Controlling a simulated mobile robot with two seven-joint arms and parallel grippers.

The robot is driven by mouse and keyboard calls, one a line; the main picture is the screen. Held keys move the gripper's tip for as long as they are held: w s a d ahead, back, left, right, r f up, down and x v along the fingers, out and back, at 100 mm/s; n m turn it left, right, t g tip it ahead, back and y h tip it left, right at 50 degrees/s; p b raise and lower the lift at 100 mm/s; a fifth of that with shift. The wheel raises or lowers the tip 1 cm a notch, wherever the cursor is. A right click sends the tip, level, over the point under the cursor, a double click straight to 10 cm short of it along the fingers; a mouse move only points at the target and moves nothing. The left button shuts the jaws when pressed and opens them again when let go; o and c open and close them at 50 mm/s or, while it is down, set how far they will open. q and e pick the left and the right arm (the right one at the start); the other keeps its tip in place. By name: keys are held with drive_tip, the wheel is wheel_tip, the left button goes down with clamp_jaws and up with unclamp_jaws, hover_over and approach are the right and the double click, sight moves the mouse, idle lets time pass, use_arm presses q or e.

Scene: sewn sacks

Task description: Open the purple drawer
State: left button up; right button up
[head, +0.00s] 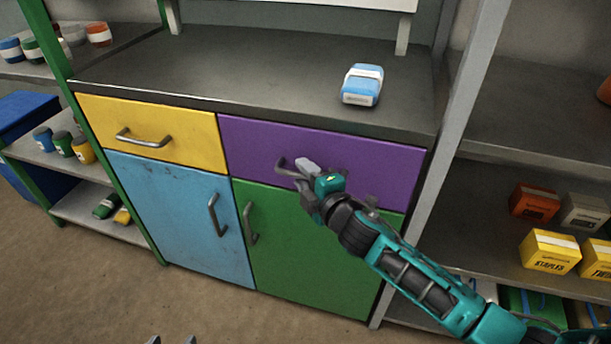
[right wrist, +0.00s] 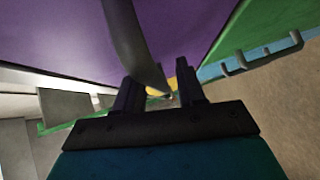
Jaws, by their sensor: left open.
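The purple drawer (head: 370,165) is in the upper right of the cabinet and looks closed, its front in line with the yellow one. Its grey bar handle (head: 284,170) is partly hidden by my right gripper (head: 302,180). In the right wrist view, the handle (right wrist: 137,50) runs between the two dark fingers of my right gripper (right wrist: 160,88), close to the left one. A gap shows on the other side, so the fingers look open around it. The tips of my left gripper (head: 172,340) show at the bottom edge of the head view, apart and empty.
A yellow drawer (head: 185,140), a blue door (head: 180,210) and a green door (head: 300,245) surround it. A blue-and-white sack (head: 362,85) lies on the dark countertop (head: 250,65). Shelves with boxes (head: 550,250) stand right. The floor in front is clear.

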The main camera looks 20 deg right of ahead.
drive_tip(key=shift+c, duration=0.3)
clamp_jaws()
use_arm(q)
drive_tip(key=shift+a, duration=0.1)
use_arm(e)
drive_tip(key=shift+s, duration=0.1)
